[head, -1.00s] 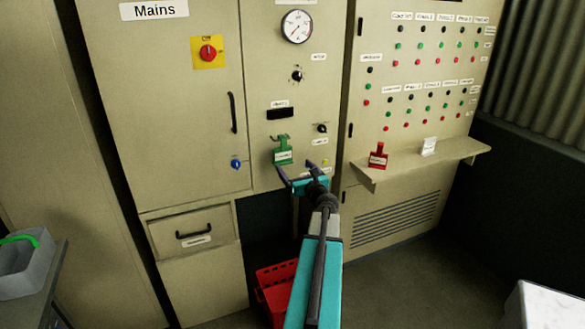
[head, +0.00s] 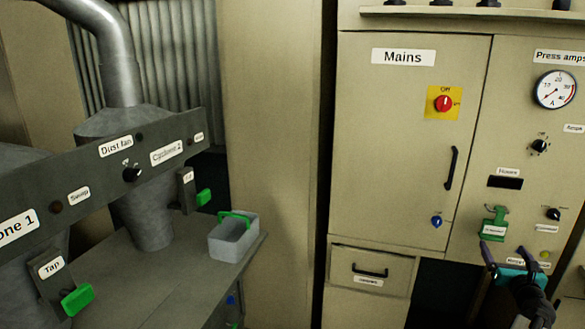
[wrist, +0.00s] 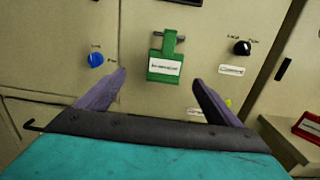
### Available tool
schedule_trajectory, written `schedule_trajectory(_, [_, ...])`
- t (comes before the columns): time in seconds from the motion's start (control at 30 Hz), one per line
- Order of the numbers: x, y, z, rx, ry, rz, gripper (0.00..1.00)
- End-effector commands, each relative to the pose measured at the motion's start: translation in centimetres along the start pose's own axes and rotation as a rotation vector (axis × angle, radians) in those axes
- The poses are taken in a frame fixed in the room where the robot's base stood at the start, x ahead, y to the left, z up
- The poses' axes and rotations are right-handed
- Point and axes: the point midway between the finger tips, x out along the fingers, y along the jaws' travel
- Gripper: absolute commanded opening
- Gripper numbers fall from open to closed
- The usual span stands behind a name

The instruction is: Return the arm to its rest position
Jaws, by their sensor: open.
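My gripper (head: 514,258) is at the lower right of the head view, in front of the control cabinet. Its two purple jaws are open and empty. In the wrist view my gripper (wrist: 160,88) points at the cabinet front, with a green labelled tag (wrist: 165,66) hanging from a small bar between and beyond the jaw tips. The green tag also shows in the head view (head: 494,224), just above the jaws. The jaws appear apart from it. Most of my arm is outside the head view.
The Mains cabinet (head: 390,150) has a red switch (head: 444,103), a blue knob (head: 437,222) and a drawer (head: 370,271). On the left, a grey bin (head: 232,238) with a green handle stands on a bench (head: 180,285). In the wrist view, a shelf edge with a red item (wrist: 308,127) is at right.

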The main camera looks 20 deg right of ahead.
Motion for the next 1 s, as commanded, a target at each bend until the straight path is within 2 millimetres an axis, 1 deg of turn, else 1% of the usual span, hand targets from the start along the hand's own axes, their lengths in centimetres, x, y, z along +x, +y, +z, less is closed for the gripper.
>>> schedule_trajectory(0.07, [0.8,1.9,-0.3,0.002,0.003,0.025,0.87])
schedule_trajectory(0.17, [1.9,5.0,-1.2,0.008,0.013,0.066,0.87])
schedule_trajectory(0.27, [3.1,8.9,-2.8,0.017,0.03,0.115,0.87])
schedule_trajectory(0.3, [3.5,10.6,-3.5,0.021,0.037,0.136,0.87])
schedule_trajectory(0.37, [4.0,13.2,-4.5,0.027,0.049,0.167,0.87])
schedule_trajectory(0.4, [4.2,14.9,-5.3,0.031,0.058,0.188,0.87])
schedule_trajectory(0.47, [4.5,17.5,-6.4,0.037,0.071,0.219,0.87])
schedule_trajectory(0.5, [4.7,19.2,-7.2,0.042,0.08,0.239,0.87])
schedule_trajectory(0.67, [4.7,26.0,-10.1,0.073,0.111,0.319,0.87])
schedule_trajectory(0.7, [4.7,27.6,-10.8,0.084,0.118,0.335,0.87])
schedule_trajectory(0.77, [4.5,30.0,-11.9,0.1,0.131,0.357,0.87])
schedule_trajectory(0.8, [4.3,31.6,-12.6,0.111,0.14,0.371,0.87])
schedule_trajectory(0.87, [4.0,33.8,-13.7,0.13,0.153,0.387,0.87])
schedule_trajectory(0.9, [3.8,35.3,-14.5,0.142,0.165,0.395,0.87])
schedule_trajectory(0.97, [3.4,37.4,-15.6,0.165,0.181,0.406,0.87])
schedule_trajectory(1.0, [3.0,38.7,-16.4,0.182,0.194,0.41,0.87])
